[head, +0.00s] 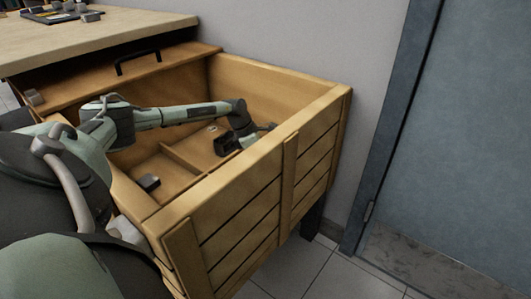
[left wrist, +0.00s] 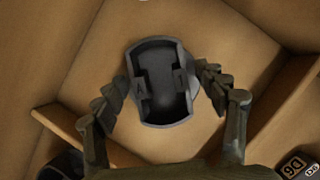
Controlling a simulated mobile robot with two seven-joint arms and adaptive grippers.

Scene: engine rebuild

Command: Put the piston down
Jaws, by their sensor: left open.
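The piston (left wrist: 163,112) is a dark grey hollow cup with its open side toward the left wrist camera. It appears to lie on the wooden floor of a crate compartment; I cannot tell whether it touches the floor. My left gripper (left wrist: 160,80) is open, with one finger on each side of the piston and visible gaps between. In the head view my left arm reaches into the wooden crate (head: 226,194), and the gripper (head: 232,145) is low in its far part. There I cannot clearly separate the piston from the gripper. My right gripper is not in view.
Low dividers (head: 182,163) split the crate floor. A small dark block (head: 148,182) lies in a near compartment. The left wrist view shows a labelled dark block (left wrist: 297,165) at lower right. High crate walls surround my gripper. A workbench (head: 100,38) stands behind at left.

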